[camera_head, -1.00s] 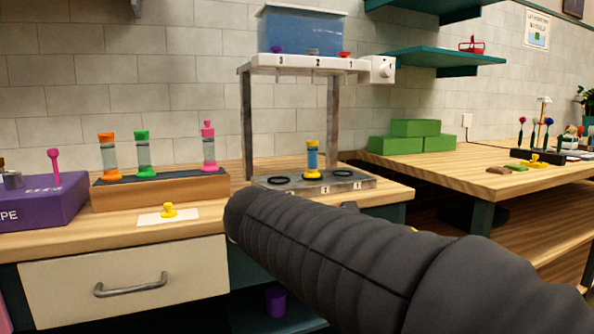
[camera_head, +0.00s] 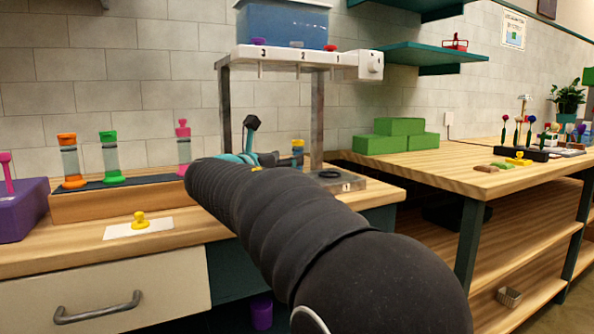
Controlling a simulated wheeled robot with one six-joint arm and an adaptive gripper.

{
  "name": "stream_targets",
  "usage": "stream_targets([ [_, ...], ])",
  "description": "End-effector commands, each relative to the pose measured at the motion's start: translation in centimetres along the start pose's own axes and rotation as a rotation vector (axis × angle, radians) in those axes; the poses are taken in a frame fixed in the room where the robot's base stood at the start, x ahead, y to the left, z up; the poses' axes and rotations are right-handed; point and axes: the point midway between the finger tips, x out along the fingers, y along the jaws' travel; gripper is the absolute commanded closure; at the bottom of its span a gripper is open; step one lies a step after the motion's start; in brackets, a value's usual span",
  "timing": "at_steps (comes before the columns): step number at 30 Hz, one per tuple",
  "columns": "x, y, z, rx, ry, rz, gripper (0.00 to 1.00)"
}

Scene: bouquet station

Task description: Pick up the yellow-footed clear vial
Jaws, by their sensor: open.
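The yellow-footed vial (camera_head: 297,146) stands on the dispenser's base plate (camera_head: 352,182). Its yellow top shows just right of my gripper, and its lower part and foot are hidden behind my arm. My gripper (camera_head: 275,158), with teal and dark parts, is open at the far end of my black arm, close to the vial on its left. The fingers are small and partly hidden, so I cannot tell whether they touch or surround the vial.
The dispenser (camera_head: 295,60) with a blue tank stands over the plate, its posts near my gripper. A wooden rack (camera_head: 120,200) at left holds orange, green and pink-topped vials. A yellow stopper (camera_head: 139,220) lies on a white card. Green boxes (camera_head: 395,138) sit at right.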

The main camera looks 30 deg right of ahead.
Motion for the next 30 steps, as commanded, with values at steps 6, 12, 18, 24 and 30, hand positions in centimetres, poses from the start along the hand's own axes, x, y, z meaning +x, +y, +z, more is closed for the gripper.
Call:
stream_targets([
  [6,1.2,0.1,0.0,0.001,0.0,0.003,0.4],
  [12,2.9,0.1,0.3,0.0,0.001,0.001,0.4],
  [18,5.7,0.3,0.5,0.0,0.001,0.001,0.4],
  [24,6.3,0.3,0.5,0.001,0.001,0.004,0.4],
  [30,6.2,0.3,0.5,0.001,0.001,0.004,0.67],
])
